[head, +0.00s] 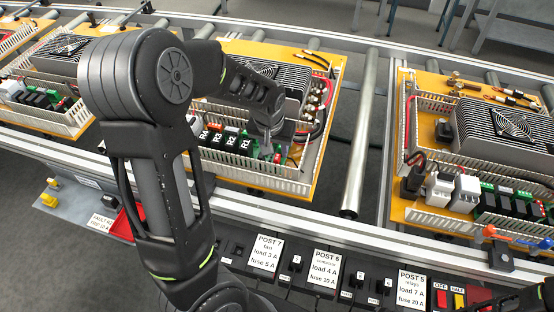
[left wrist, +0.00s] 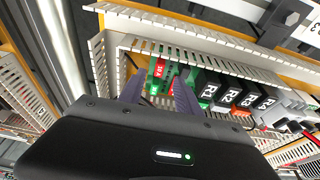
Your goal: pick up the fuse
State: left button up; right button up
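A small red fuse (left wrist: 160,68) with a light marking sits upright in a green holder in the left wrist view, at the end of a row of relays. My left gripper (left wrist: 158,92) points down at it, with one dark finger on each side and a visible gap between them. I cannot tell whether the fingers touch the fuse. In the head view my left gripper (head: 270,135) is over the right end of the relay row in the middle panel, and it largely hides the fuse. My right gripper is not in view.
Relays (head: 226,139) marked R1 to R4 stand close to the left gripper. A slotted wiring duct (head: 255,177) borders them in front, and a finned power unit (head: 292,88) stands behind. Another panel (head: 395,150) is to the right. Labelled posts (head: 325,268) line the front rail.

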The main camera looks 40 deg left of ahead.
aim_at(277, 158)
pick_arm(q)
jog(key=x, duration=0.5)
jog(key=shift+s+f+p, duration=0.1)
jog(key=shift+f+p, duration=0.1)
jog(key=shift+p, duration=0.2)
jog(key=shift+d, duration=0.1)
grip_shut()
dwell(0.4)
